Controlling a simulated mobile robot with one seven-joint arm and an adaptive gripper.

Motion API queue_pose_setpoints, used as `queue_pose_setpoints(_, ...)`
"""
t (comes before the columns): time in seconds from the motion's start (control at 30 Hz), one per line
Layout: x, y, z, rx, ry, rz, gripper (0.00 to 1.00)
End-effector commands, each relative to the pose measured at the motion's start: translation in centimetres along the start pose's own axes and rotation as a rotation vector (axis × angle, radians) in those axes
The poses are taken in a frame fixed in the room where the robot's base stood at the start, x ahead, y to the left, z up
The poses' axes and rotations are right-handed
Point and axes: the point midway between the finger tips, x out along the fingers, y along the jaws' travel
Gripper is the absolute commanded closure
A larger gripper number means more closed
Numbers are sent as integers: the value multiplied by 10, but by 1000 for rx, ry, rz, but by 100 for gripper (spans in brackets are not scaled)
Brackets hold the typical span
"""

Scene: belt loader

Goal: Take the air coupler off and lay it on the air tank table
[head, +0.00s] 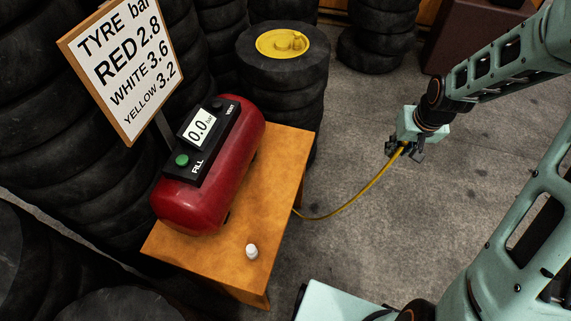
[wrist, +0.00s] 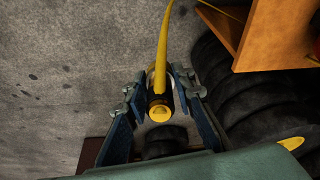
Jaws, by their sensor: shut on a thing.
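My gripper (head: 408,154) is out over the grey floor, to the right of the air tank table (head: 200,258) and clear of it. It is shut on the air coupler, which the wrist view shows as a dark body with a yellow end (wrist: 160,110) between the fingers. A yellow hose (head: 358,196) runs from the coupler down to the table's right side. The wooden table carries a red air tank (head: 222,165) with a gauge panel reading 0.0. A small white cap (head: 252,251) stands near the table's front edge.
A sign (head: 120,62) lists tyre pressures by the tank. Tyre stacks fill the left and back. A wheel with a yellow hub (head: 283,44) tops a stack behind the table. The tabletop's front and right strip is mostly bare.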

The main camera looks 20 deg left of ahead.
Motion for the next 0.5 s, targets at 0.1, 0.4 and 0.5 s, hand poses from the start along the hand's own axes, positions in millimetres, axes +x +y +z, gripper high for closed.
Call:
queue_pose_setpoints(0.1, 58, -37, -9, -129, 134, -54, 100)
queue_pose_setpoints(0.4, 131, -165, -26, -422, 485, -259, 100)
queue_pose_setpoints(0.5, 141, -212, -22, -501, 587, -345, 100)
